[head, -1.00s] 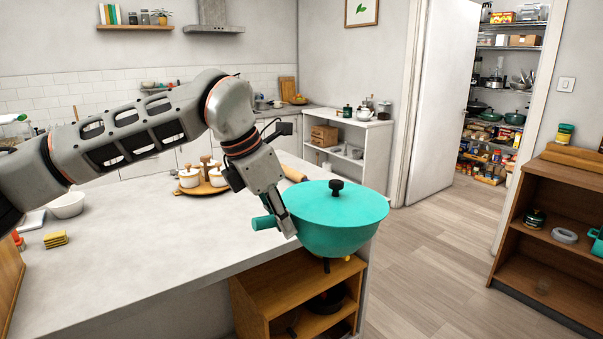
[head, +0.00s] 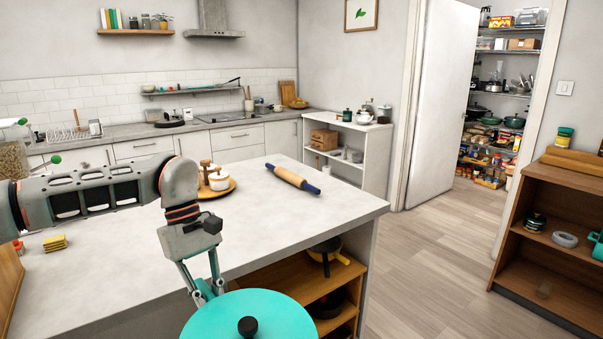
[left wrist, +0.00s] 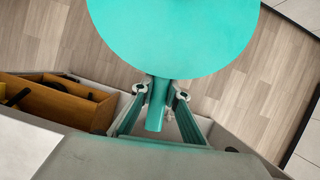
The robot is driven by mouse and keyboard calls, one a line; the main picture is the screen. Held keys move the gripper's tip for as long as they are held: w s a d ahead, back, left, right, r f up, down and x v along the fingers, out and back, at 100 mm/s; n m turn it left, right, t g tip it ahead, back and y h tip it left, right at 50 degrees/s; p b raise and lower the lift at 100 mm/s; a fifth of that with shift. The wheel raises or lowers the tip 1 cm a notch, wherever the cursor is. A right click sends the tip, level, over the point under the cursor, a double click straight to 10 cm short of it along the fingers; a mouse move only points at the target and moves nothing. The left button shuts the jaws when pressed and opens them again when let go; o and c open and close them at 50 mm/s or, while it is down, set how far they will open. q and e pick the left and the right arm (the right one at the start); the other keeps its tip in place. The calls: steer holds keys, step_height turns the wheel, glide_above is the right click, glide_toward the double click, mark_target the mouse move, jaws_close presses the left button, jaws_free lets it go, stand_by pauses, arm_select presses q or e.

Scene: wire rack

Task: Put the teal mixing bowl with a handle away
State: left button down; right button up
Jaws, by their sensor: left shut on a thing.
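The teal mixing bowl (head: 285,316) is at the bottom of the head view, with a flat round teal top and a black knob; its lower part is cut off by the frame edge. In the left wrist view the bowl (left wrist: 175,35) fills the top middle, and its teal handle (left wrist: 156,108) points back between my fingers. My left gripper (head: 208,291) is shut on that handle, holding the bowl in front of the island's near side; its fingers also show in the left wrist view (left wrist: 160,92). My right gripper is not in view.
A pantry with wire shelves (head: 503,95) stands beyond an open door. Clear floor (head: 440,240) lies between the island and a brown shelf unit (head: 560,190).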

arm_select(q)
steer(key=s+a+f+m+g+y, duration=0.1)
steer(key=s+a+f+m+y, duration=0.2)
steer(key=s+a+f+m, duration=0.3)
steer(key=s+a+m, duration=0.1)
steer(key=m, duration=0.1)
steer(key=shift+s+a+f+m, duration=0.15)
steer(key=shift+s+a+m, duration=0.05)
steer(key=shift+m, duration=0.2)
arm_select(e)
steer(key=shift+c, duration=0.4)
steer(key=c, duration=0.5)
arm_select(q)
steer(key=shift+w, duration=0.1)
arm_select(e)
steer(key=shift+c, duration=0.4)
